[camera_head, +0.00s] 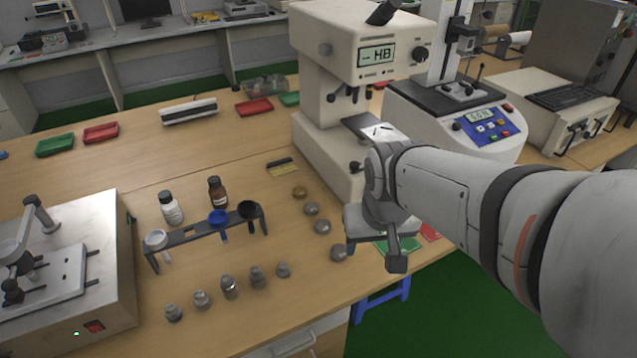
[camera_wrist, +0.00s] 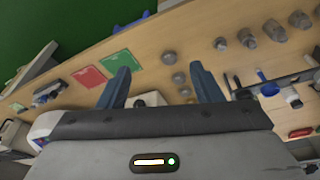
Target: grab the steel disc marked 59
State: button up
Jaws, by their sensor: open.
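Several small round discs lie in a row on the wooden bench. Three are grey steel: a near one (camera_head: 338,253), a middle one (camera_head: 322,227) and a far one (camera_head: 311,208); a brass-coloured one (camera_head: 299,192) lies behind them. No number is legible, so I cannot tell which is marked 59. My gripper (camera_head: 373,252) is open, above the bench just right of the near disc. In the wrist view, discs (camera_wrist: 168,58) show between the spread blue-grey fingers of my gripper (camera_wrist: 160,72), with nothing held.
A hardness tester (camera_head: 345,70) stands behind my gripper. Several metal weights (camera_head: 229,287) stand at the front edge. A rack (camera_head: 205,233) with coloured funnels and two bottles (camera_head: 171,209) are to the left. Red and green cards (camera_wrist: 90,77) lie beside the discs.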

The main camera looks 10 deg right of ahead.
jog(key=shift+o, duration=1)
jog(key=w+f+m, duration=0.1)
jog(key=w+f, duration=0.6)
jog(key=w, duration=0.2)
jog(key=shift+d+h+b, duration=0.15)
jog(key=shift+h+b, duration=0.15)
jog(key=m, duration=0.2)
send_near(340, 252)
jog(key=b+x, duration=0.2)
jog(key=x, duration=0.6)
jog(key=shift+w+f, duration=0.1)
jog(key=shift+f, duration=0.1)
jog(key=c, duration=1.2)
